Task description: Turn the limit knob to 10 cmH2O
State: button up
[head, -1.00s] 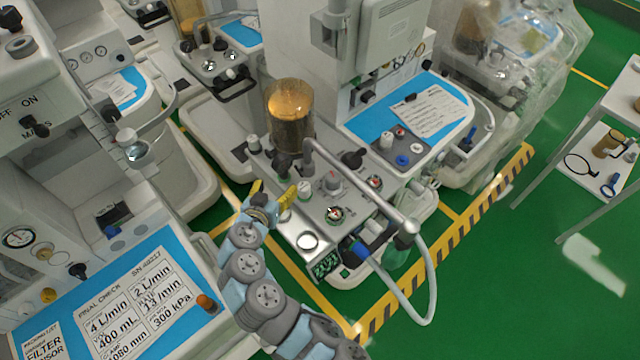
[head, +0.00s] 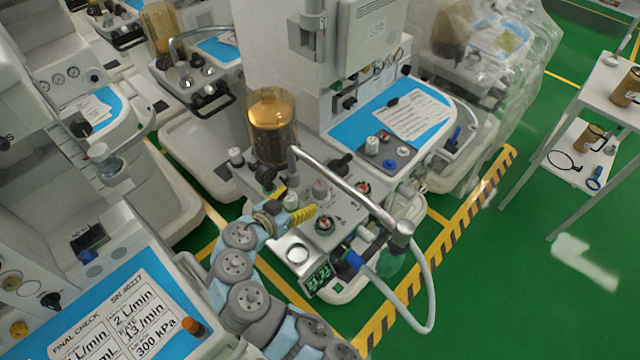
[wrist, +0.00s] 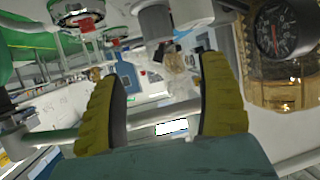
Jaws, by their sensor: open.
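My gripper (head: 296,204) has yellow fingers and is open over the left part of the grey control panel (head: 268,238). A small pale knob (head: 290,201) shows between the fingertips in the head view; no contact can be made out. In the wrist view the open fingers (wrist: 160,72) flank a gap, with a pale, partly see-through knob (wrist: 178,60) beyond it. A grey knob with a red mark (head: 320,188) stands just right of the gripper. The limit knob's label and scale are too small to read, so I cannot tell which knob it is.
A curved metal tube (head: 345,190) arches over the panel, with a grey hose (head: 430,290) hanging from it. An amber canister (head: 272,125) stands behind the gripper. A dark-faced gauge (wrist: 283,28) is close at right in the wrist view.

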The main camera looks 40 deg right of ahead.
aim_at(320, 185)
jog(key=x, duration=1.1)
jog(key=shift+w+d+f, duration=0.1)
jog(key=shift+c, duration=0.3)
jog(key=c, duration=1.1)
